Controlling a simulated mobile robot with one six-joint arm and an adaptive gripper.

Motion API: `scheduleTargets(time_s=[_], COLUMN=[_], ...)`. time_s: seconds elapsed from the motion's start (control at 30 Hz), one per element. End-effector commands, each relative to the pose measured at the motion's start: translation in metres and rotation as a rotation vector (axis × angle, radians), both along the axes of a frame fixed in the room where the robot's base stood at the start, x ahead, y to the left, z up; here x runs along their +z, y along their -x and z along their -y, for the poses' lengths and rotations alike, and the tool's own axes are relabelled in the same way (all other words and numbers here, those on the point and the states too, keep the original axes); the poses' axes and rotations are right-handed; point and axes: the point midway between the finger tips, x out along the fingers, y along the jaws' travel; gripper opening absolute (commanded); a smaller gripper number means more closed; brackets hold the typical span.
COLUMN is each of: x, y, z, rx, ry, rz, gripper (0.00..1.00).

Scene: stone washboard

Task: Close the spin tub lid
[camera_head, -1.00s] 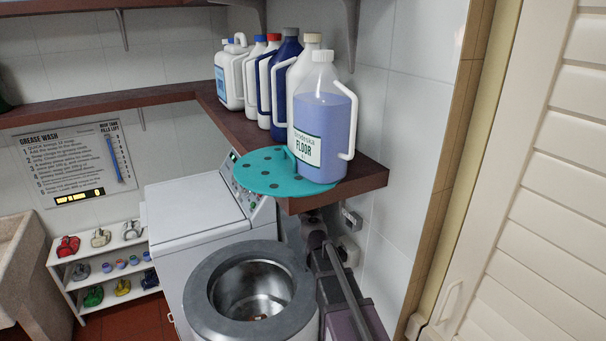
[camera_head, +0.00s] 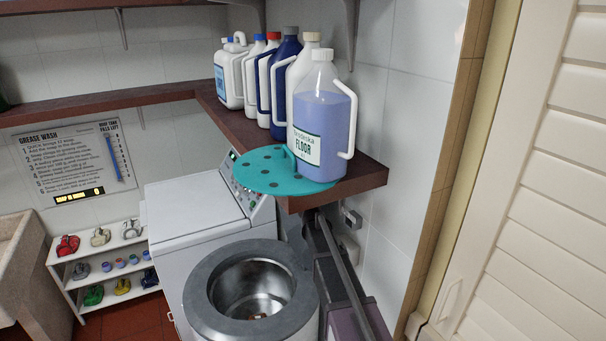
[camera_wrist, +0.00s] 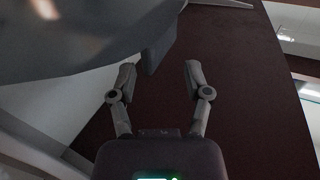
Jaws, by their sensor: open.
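The spin tub (camera_head: 205,297) is a grey round drum with a thick rim, at the bottom centre of the head view. Its top is open and the metal bowl inside shows. A teal round disc with dark holes (camera_head: 262,182), which may be the lid, lies flat above and behind the tub, at the shelf edge. My gripper (camera_wrist: 160,74) is open and empty in the wrist view. A large grey curved thing with a short tab (camera_wrist: 90,55) is close to the left finger; I cannot tell if it is the lid. The head view does not show my fingertips clearly.
A brown shelf (camera_head: 345,190) overhangs the tub. A white washer (camera_head: 190,205) is left of the tub. A louvred door (camera_head: 530,200) is at the right.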

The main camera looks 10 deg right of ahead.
Motion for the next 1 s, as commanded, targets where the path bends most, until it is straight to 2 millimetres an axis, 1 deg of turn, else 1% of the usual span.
scheduleTargets(time_s=[0.03, 0.1, 0.3, 0.47, 0.73, 0.77, 0.8, 0.87, 0.9, 0.93, 0.97, 1.0], x=[0.000, 0.000, 0.000, 0.000, 0.000, 0.000, 0.000, 0.000, 0.000, 0.000, 0.000, 0.000], y=[-0.011, -0.019, -0.034, -0.038, -0.037, -0.037, -0.037, -0.037, -0.037, -0.037, -0.037, -0.037], z=[0.001, 0.001, 0.002, 0.002, 0.002, 0.002, 0.002, 0.002, 0.002, 0.002, 0.002, 0.002], rx=[0.000, 0.000, 0.001, 0.001, 0.001, 0.001, 0.001, 0.001, 0.001, 0.001, 0.001, 0.001], ry=[0.000, 0.000, 0.000, 0.000, 0.000, 0.000, 0.000, 0.000, 0.000, 0.000, 0.000, 0.000], rz=[0.000, 0.000, 0.000, 0.000, 0.000, 0.000, 0.000, 0.000, 0.000, 0.000, 0.000, 0.000], gripper=[0.63, 0.63, 0.63, 0.63, 0.63, 0.54, 0.42, 0.24, 0.12, 0.04, 0.00, 0.00])
